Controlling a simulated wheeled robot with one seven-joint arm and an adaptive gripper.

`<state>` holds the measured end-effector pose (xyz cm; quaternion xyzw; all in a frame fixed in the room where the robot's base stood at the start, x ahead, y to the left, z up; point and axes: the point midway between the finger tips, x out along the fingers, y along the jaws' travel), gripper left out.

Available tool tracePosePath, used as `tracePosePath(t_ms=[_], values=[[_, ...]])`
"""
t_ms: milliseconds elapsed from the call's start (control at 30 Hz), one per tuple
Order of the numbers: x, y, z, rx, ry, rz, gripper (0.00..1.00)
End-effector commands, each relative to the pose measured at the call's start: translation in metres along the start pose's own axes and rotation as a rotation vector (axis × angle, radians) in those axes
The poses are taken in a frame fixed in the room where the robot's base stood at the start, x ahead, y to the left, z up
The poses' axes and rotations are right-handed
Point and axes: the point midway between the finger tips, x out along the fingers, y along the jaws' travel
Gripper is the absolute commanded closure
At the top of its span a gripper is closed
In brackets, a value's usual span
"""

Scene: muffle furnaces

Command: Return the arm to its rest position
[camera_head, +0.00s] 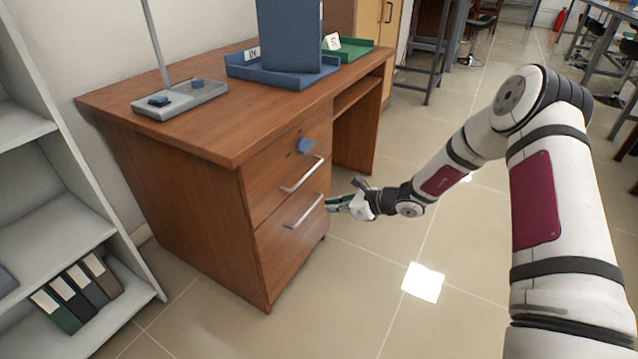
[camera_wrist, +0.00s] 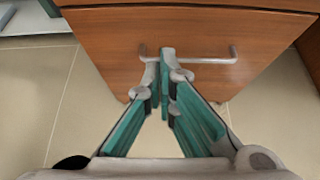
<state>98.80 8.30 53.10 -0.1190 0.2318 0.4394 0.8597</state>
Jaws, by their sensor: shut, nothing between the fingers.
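My arm reaches from the right of the head view toward the wooden desk (camera_head: 200,190). My gripper (camera_head: 330,204) is beside the front of the lower drawer (camera_head: 290,232). In the wrist view my gripper (camera_wrist: 166,54) has its fingertips together, with nothing visible between them. The lower drawer's metal handle (camera_wrist: 205,60) lies beyond and beside the fingertips. I cannot tell whether the fingers touch it. Both drawers look closed in the head view.
A blue tray (camera_head: 240,68) with a tall blue object (camera_head: 290,35) and a green tray (camera_head: 360,52) sit on the desk. A white shelf (camera_head: 60,190) stands left. Tiled floor (camera_head: 370,290) is clear below my arm.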

Motion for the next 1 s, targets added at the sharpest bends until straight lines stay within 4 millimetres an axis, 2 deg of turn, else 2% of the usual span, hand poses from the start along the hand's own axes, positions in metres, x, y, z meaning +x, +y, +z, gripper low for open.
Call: tracePosePath(t_ms=[167,267,367,500,700,800,1000], values=[[-0.004,0.003,0.007,-0.028,-0.001,0.010,1.00],[-0.014,0.011,0.030,-0.115,-0.005,0.039,1.00],[-0.033,0.029,0.063,-0.260,-0.006,0.092,1.00],[-0.065,0.064,0.109,-0.490,-0.001,0.185,1.00],[-0.117,0.122,0.155,-0.796,0.024,0.324,1.00],[-0.145,0.152,0.170,-0.938,0.043,0.396,1.00],[-0.205,0.210,0.184,-1.199,0.100,0.537,1.00]])
